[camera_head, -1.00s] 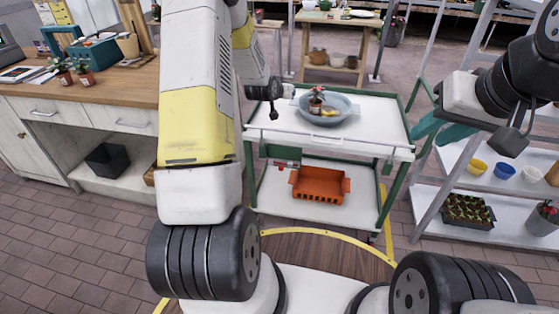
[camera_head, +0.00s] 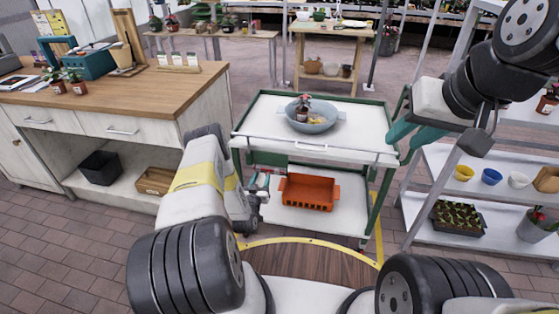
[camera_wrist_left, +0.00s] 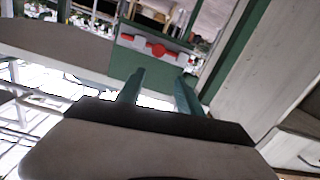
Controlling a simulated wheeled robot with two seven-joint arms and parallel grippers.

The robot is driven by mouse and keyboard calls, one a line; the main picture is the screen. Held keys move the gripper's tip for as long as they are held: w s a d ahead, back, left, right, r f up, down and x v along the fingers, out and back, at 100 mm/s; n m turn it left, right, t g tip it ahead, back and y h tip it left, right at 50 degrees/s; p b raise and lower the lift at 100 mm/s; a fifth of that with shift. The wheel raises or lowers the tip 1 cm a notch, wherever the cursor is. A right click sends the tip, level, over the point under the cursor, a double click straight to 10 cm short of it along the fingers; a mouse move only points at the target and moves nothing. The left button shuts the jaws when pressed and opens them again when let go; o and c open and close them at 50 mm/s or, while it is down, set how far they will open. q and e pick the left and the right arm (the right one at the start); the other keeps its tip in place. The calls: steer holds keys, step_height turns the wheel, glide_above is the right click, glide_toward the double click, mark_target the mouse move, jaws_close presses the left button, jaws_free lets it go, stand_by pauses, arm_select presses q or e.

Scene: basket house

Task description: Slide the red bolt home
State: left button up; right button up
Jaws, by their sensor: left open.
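The red bolt (camera_wrist_left: 158,48) lies across a green plate (camera_wrist_left: 128,62) on the cart, held by pale grey brackets, in the upper middle of the left wrist view. Its red knob sits near the middle of the plate. My left gripper (camera_wrist_left: 158,84) is open and empty, its two teal fingers pointing at the plate just below the bolt in that view. In the head view the left gripper (camera_head: 260,184) is at the cart's left side, and the bolt is mostly hidden there. My right gripper (camera_head: 412,132) is open and empty by the cart's right edge.
The white-topped green cart (camera_head: 262,118) carries a blue-grey bowl (camera_head: 313,123) on top and an orange crate (camera_head: 309,193) on its lower shelf. A wooden counter (camera_head: 150,92) stands left. A white shelf rack (camera_head: 480,165) stands right. Brick floor is open at front left.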

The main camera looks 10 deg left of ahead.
arm_select(q)
step_height(320, 180, down, 4)
steer(key=s+d, duration=0.2)
steer(key=s, duration=0.1)
steer(key=w, duration=0.7)
steer(key=shift+w+a+r+n+t+y, duration=0.2)
steer(key=shift+w+a+n+t+y, duration=0.1)
steer(key=shift+w+n+t, duration=0.1)
steer(key=shift+c, duration=0.2)
jaws_close()
stand_by(0.6)
